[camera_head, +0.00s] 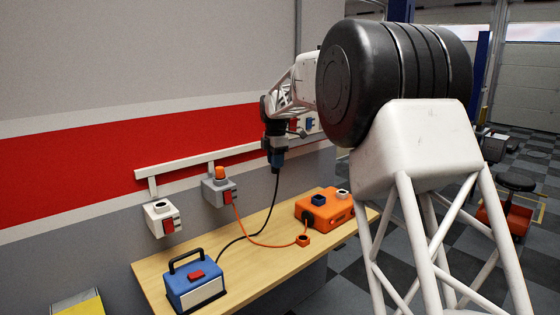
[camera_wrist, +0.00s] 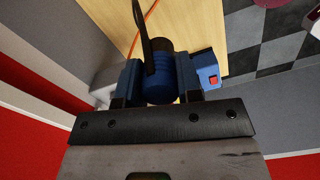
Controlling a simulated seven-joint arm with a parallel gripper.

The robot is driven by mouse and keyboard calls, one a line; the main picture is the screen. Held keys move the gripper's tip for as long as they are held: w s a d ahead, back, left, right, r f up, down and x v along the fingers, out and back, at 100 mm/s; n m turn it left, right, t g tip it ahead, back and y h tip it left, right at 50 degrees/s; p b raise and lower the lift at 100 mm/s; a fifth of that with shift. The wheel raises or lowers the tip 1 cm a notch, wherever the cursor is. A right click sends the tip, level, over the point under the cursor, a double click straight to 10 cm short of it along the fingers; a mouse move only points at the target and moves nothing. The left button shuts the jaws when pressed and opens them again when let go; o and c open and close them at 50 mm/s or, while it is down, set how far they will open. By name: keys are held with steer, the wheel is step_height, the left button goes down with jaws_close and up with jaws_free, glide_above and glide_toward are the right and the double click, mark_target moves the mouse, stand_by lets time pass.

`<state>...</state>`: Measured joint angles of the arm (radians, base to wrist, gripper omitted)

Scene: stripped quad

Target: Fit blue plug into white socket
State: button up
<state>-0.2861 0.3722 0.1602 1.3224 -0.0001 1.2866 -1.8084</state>
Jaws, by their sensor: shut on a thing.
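My gripper (camera_head: 274,146) hangs above the back part of the workbench, pointing down. It is shut on the blue plug (camera_head: 277,160), and a black cable runs from the plug down to the bench. In the wrist view the plug (camera_wrist: 160,76) sits between the two fingers, with its cable rising over it. The white socket (camera_head: 160,212) is a box with a dark round opening on top and a red switch, on the wall rail at the left. The gripper is well to the right of it, apart.
A grey socket (camera_head: 213,188) holds an orange plug (camera_head: 220,173); its orange cable leads to an orange case (camera_head: 322,209). A blue box (camera_head: 194,287) with a handle stands at the front of the bench (camera_head: 255,262). More wall fittings (camera_head: 308,125) show behind the gripper. The bench's middle is mostly clear.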

steer(key=s+a, duration=0.4)
steer(key=a, duration=0.7)
steer(key=shift+a, duration=0.15)
stand_by(0.3)
steer(key=shift+a, duration=0.1)
steer(key=s+a, duration=0.4)
steer(key=a, duration=0.9)
steer(key=shift+s, duration=0.35)
stand_by(0.5)
steer(key=shift+s+a, duration=0.75)
steer(key=shift+a, duration=1.4)
steer(key=shift+s+a, duration=0.8)
steer(key=shift+a, duration=1.35)
steer(key=shift+s+a, duration=0.75)
steer(key=shift+a, duration=1.4)
steer(key=shift+f, duration=0.1)
steer(key=shift+f, duration=2.8)
